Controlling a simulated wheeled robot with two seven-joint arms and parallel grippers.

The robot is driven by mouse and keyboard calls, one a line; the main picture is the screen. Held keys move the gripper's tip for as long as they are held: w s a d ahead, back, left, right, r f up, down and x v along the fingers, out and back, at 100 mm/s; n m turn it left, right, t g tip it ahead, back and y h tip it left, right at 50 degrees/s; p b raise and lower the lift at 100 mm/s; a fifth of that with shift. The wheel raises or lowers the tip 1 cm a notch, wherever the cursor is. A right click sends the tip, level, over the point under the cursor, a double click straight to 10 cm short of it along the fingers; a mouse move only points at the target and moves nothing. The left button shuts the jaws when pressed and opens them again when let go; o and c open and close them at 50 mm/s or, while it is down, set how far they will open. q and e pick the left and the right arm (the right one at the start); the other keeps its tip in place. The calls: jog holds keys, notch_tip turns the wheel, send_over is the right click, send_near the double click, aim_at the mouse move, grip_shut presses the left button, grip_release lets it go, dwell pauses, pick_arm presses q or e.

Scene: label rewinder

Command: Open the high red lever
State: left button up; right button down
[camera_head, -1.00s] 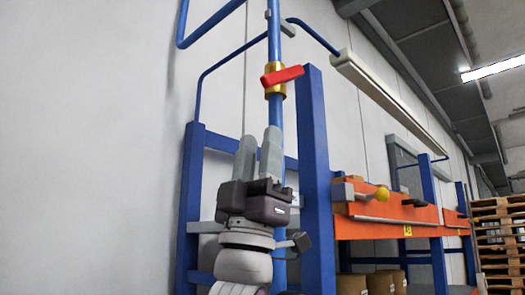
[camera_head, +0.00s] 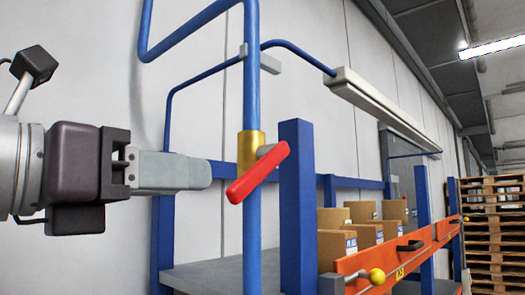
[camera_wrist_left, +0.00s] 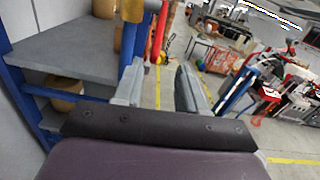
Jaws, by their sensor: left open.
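The red lever (camera_head: 257,174) sits on a brass valve body (camera_head: 249,146) on a vertical blue pipe (camera_head: 251,90). It slants from lower left, across the front of the pipe, to upper right. My left gripper (camera_head: 208,173) comes in sideways from the left, its tips just left of the lever's lower end and apart from it in the picture. In the left wrist view the gripper (camera_wrist_left: 158,86) is open and empty, and the red lever (camera_wrist_left: 159,34) shows beyond the fingertips, between their lines. My right gripper is not in view.
A blue post (camera_head: 297,205) stands just right of the lever. Behind are a grey shelf (camera_head: 215,272), cardboard boxes (camera_head: 337,245) and an orange beam (camera_head: 405,255) with a yellow knob (camera_head: 377,276). Stacked pallets (camera_head: 492,235) stand far right.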

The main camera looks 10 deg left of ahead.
aim_at(252, 190)
pick_arm(q)
jog(key=shift+m, duration=0.5)
jog(key=p+x, duration=0.1)
jog(key=x, duration=0.2)
jog(key=p+x, duration=0.1)
jog(key=x, duration=0.1)
jog(key=p+x, duration=0.2)
jog(key=x, duration=0.1)
jog(key=shift+w+a+f, duration=0.1)
jog(key=shift+w+f, duration=0.15)
jog(key=shift+w, duration=0.2)
jog(key=shift+x, duration=0.8)
jog(key=shift+w+d+f+p, duration=0.25)
jog(key=shift+w+d+p, duration=0.05)
jog(key=shift+w+d, duration=0.2)
jog(key=shift+s+a, duration=0.15)
grip_shut()
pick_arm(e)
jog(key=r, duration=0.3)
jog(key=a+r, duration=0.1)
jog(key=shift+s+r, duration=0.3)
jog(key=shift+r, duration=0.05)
